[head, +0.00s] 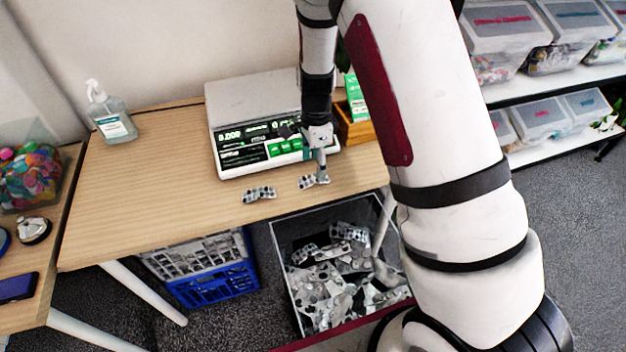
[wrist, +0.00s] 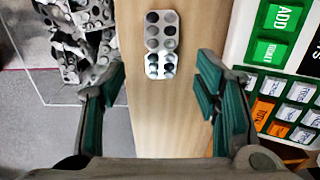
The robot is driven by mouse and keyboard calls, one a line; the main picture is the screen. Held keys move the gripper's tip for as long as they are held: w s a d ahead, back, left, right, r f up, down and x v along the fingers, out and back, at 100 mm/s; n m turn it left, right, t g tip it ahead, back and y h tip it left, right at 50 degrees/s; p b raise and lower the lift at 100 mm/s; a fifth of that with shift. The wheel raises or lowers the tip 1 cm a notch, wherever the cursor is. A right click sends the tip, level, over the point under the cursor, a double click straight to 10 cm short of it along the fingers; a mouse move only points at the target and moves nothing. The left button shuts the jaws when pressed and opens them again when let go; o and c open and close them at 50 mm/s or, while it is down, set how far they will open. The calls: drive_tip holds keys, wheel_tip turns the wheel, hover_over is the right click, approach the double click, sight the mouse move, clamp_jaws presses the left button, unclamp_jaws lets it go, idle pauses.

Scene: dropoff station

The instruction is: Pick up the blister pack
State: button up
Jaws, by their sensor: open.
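Two silver blister packs with dark round pockets lie flat on the wooden table in the head view. One blister pack (head: 259,194) is near the table's front edge, and the other blister pack (head: 307,182) is to its right, close beside my gripper (head: 322,176). The wrist view shows one blister pack (wrist: 161,44), apparently the nearer one, lying lengthwise ahead of my gripper (wrist: 158,88). My gripper's green-padded fingers are apart on either side of the pack's line, with nothing between them. The fingertips are small and partly unclear in the head view.
A scale (head: 232,162) with green keys stands behind the packs. A clear bin (head: 283,262) of blister packs is below the front edge. A wooden box (head: 352,130) is right of the scale, and a sanitizer bottle (head: 112,118) is back left. The table's left part is clear.

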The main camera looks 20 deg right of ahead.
sight(313, 178)
drive_tip(key=f, duration=0.4)
drive_tip(key=shift+w+a+f, duration=0.1)
drive_tip(key=shift+a+f, duration=0.15)
drive_tip(key=shift+f, duration=0.15)
drive_tip(key=c, duration=0.8)
